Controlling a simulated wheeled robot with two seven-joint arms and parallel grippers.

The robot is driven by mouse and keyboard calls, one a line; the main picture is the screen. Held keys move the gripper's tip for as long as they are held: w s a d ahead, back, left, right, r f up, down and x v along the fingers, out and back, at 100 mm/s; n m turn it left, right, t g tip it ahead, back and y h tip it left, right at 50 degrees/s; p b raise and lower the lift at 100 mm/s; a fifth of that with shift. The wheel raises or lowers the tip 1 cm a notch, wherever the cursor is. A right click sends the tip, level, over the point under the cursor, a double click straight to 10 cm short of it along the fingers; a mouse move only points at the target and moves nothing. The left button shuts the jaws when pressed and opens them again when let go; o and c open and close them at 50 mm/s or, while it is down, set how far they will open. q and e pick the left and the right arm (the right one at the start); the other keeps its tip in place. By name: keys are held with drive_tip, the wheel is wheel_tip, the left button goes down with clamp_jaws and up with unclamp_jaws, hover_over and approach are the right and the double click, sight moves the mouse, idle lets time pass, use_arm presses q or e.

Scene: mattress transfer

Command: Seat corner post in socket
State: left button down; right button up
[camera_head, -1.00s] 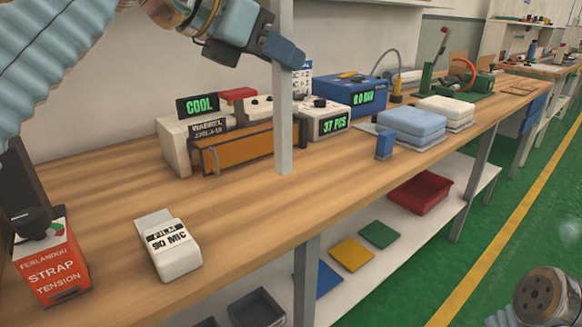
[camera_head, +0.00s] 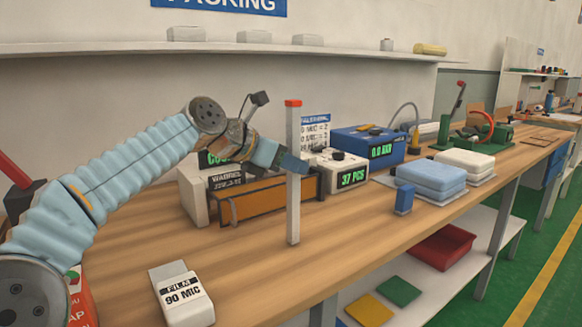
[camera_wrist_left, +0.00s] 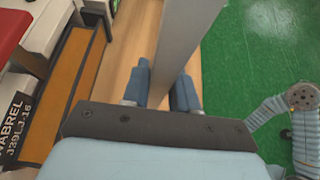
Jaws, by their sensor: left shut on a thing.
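The corner post (camera_head: 293,205) is a pale grey upright bar with an orange top. My left gripper (camera_head: 292,164) is shut on it, around the middle of its length. The post's lower end shows over the wooden bench; I cannot tell if it touches. In the left wrist view the post (camera_wrist_left: 182,45) runs between the two blue fingers (camera_wrist_left: 160,88). A small blue block (camera_head: 404,198) stands on the bench to the right of the post; I cannot tell if it is the socket. My right gripper is not in view; a blue arm with a round joint shows at the wrist view's right.
An orange-fronted sealer (camera_head: 268,200) and a white counter box (camera_head: 345,178) stand behind the post. Blue mattresses (camera_head: 430,176) and white ones (camera_head: 466,160) lie to the right. A white film box (camera_head: 184,297) is at front left.

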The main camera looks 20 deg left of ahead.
use_arm(q)
drive_tip(key=shift+f, duration=0.4)
drive_tip(key=shift+f, duration=0.1)
drive_tip(key=c, duration=0.9)
unclamp_jaws()
